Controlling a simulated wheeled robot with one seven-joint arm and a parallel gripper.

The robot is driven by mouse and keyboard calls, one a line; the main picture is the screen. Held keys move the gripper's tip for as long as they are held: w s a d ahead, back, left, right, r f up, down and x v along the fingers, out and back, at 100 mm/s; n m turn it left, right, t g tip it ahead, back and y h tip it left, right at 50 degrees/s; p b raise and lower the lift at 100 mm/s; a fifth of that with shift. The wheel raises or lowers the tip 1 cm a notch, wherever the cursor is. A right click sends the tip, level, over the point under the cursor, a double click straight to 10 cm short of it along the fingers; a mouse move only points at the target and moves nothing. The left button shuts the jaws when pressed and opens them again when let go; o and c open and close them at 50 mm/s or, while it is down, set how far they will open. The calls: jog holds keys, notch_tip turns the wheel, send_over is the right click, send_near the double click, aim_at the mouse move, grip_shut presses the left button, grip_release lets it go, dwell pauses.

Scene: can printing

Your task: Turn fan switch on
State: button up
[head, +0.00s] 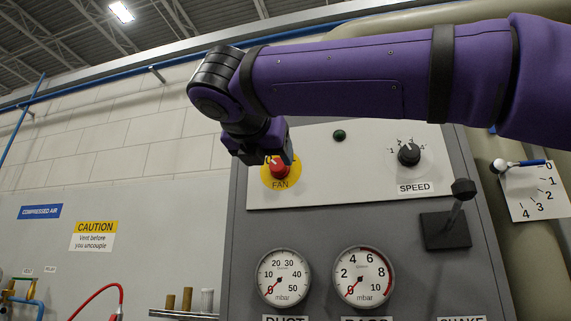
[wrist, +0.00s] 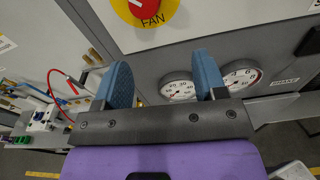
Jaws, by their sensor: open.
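The fan switch (head: 279,168) is a red knob on a yellow round plate marked FAN, on the white panel (head: 320,185). In the head view my gripper (head: 262,158) is in front of the switch's upper left and partly covers it. In the wrist view the red switch (wrist: 142,8) is at the top edge, cut off by the frame. There my gripper (wrist: 165,85) shows two blue fingers spread apart with nothing between them. The fingertips point toward the panel below the FAN label. I cannot tell whether any part of my gripper touches the switch.
A black SPEED knob (head: 408,154) and a dark green lamp (head: 339,136) share the panel. Two dials, a left gauge (head: 284,277) and a right gauge (head: 363,277), sit below. A black lever (head: 457,212) sticks out at the right. A red hose (head: 97,297) hangs at lower left.

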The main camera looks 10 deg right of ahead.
aim_at(277, 165)
jog(key=shift+n+t, duration=0.4)
jog(key=shift+n, duration=0.1)
jog(key=w, duration=0.3)
jog(key=w+d+r, duration=0.1)
jog(key=w, duration=0.2)
jog(key=w+d+r, duration=0.1)
jog(key=w, duration=0.2)
jog(key=shift+r, duration=0.15)
jog(key=c, duration=0.9)
